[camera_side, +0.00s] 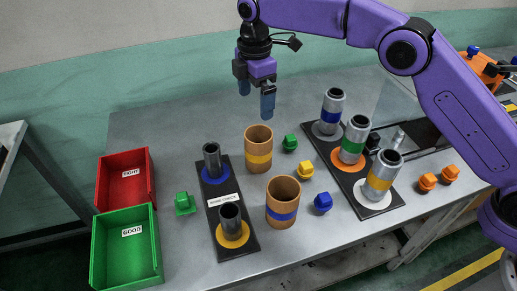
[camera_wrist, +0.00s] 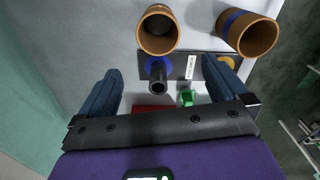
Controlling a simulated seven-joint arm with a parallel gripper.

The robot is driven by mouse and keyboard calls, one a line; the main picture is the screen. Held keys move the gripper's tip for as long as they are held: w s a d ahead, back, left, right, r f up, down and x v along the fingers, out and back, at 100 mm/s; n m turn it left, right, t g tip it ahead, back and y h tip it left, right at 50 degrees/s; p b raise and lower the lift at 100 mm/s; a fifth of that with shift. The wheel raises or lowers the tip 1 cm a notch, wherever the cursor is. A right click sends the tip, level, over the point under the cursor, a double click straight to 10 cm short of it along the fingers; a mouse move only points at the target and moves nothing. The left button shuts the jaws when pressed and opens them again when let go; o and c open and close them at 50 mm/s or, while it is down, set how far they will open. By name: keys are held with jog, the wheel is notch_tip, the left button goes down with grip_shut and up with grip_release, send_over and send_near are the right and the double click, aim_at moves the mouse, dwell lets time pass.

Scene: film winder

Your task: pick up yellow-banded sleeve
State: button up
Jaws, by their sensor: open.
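The yellow-banded sleeve (camera_side: 258,160), a brown open-topped tube with a yellow band, stands upright on the grey table left of centre. It also shows at the top of the wrist view (camera_wrist: 158,42). My gripper (camera_side: 256,97) is open and empty, above the table and a little above this sleeve in the side view. Its two blue fingers are spread in the wrist view (camera_wrist: 163,72), and the sleeve lies beyond them, apart from them. A similar blue-banded sleeve (camera_side: 282,214) stands nearer the front; it also shows in the wrist view (camera_wrist: 245,30).
A black board (camera_side: 240,203) with two dark posts stands left of the sleeves. Another board (camera_side: 353,188) carries metal cylinders at right. Red (camera_side: 125,180) and green (camera_side: 125,249) bins sit at left. Green (camera_side: 290,142), yellow (camera_side: 305,170) and blue (camera_side: 322,203) blocks lie close by.

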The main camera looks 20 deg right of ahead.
send_near(258, 135)
jog(key=s+f, duration=0.1)
jog(key=s+a+f, duration=0.1)
jog(key=s+f, duration=0.1)
jog(key=shift+s+a+f, duration=0.1)
jog(key=shift+s+a, duration=0.2)
jog(key=shift+a, duration=0.1)
jog(key=shift+w+d+f, duration=0.1)
jog(key=shift+d+f, duration=0.1)
jog(key=shift+f, duration=1.15)
jog(key=shift+w+d+f, duration=0.1)
jog(key=shift+d+f, duration=0.05)
jog(key=shift+f, duration=1.15)
jog(key=c, duration=0.9)
jog(key=shift+r, duration=0.9)
jog(key=s+d+r, duration=0.7)
jog(key=s+r, duration=0.4)
jog(key=s, duration=0.1)
jog(key=shift+d, duration=0.3)
